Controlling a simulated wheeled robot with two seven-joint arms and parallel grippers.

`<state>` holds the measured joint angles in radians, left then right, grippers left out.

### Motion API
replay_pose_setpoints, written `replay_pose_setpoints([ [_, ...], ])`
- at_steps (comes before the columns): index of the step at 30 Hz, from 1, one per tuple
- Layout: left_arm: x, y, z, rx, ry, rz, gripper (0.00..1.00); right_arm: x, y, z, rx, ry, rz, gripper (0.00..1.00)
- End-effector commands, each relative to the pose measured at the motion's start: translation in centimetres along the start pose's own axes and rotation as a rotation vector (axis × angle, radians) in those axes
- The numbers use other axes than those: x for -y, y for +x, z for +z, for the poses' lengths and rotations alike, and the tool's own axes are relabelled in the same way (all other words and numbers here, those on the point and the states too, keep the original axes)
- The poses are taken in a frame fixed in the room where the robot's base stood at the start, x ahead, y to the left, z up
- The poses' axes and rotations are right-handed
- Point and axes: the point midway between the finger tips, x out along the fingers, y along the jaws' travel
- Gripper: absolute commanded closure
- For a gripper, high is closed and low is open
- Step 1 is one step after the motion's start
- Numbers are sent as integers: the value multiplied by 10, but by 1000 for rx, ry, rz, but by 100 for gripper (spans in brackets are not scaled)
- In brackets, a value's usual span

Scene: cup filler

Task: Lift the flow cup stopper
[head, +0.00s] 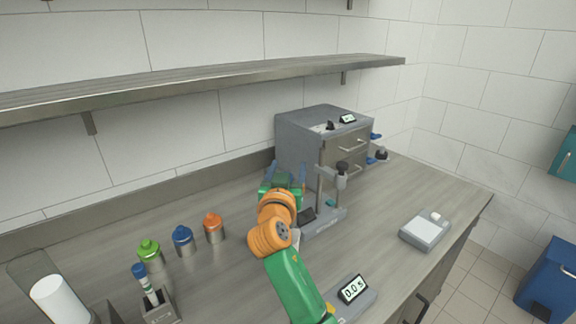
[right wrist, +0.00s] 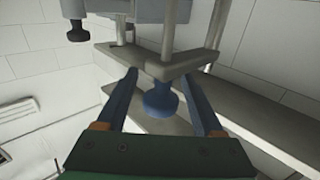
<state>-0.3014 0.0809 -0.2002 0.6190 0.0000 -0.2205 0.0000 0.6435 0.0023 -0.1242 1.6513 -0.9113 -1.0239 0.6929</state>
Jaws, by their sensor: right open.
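My right gripper (head: 285,173) reaches in front of the grey metal stand (head: 321,190) in the head view. In the right wrist view, the gripper (right wrist: 160,75) is open. Its two blue fingers stand on either side of a dark blue knob (right wrist: 161,98), which looks like the flow cup stopper. The knob sits against a grey plate (right wrist: 152,64) of the stand, with a gap visible between it and each finger. In the head view my right arm and gripper hide the knob. My left gripper is not in view.
A grey cabinet (head: 298,142) stands behind the stand. Green (head: 149,252), blue (head: 183,239) and orange (head: 213,226) capped containers stand to the left. A scale (head: 425,230) lies right, a display device (head: 352,290) in front. A shelf (head: 200,82) runs above.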

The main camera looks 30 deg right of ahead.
Motion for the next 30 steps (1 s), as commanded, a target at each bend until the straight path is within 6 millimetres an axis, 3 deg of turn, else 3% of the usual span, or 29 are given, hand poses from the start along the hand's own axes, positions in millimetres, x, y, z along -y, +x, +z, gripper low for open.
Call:
replay_pose_setpoints([
  [5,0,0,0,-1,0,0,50,0,1,1,1,1,0,31],
  [8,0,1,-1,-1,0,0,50,0,0,1,1,0,0,53],
  [13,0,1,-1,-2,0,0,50,0,0,1,1,0,0,99],
  [30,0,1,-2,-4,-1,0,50,0,0,1,1,0,0,100],
])
